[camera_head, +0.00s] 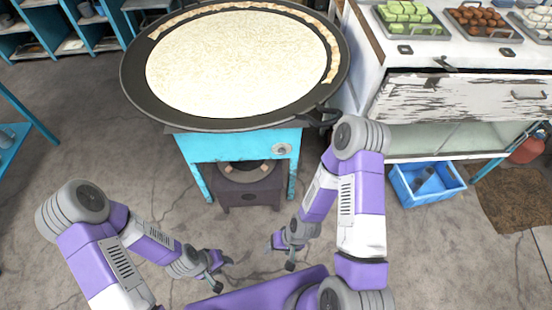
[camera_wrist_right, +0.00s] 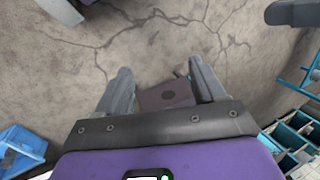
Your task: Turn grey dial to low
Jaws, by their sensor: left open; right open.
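The grey dial (camera_head: 282,149) sits on the front face of the turquoise stove stand (camera_head: 225,146), near its right side, below the rim of the big pan. Its setting is too small to read. My left gripper (camera_head: 221,272) is open and empty, low over the floor in front of the stand. My right gripper (camera_head: 281,252) is open and empty, also low in front of the stand and well below the dial. The dial is not identifiable in that view.
A wide black pan (camera_head: 135,85) of creamy white milk (camera_head: 235,60) tops the stand, its handle (camera_head: 318,118) jutting out near my right arm. A dark burner box (camera_head: 248,190) sits beneath. A white counter (camera_head: 440,50) and blue crate (camera_head: 428,183) stand right. Floor ahead is clear.

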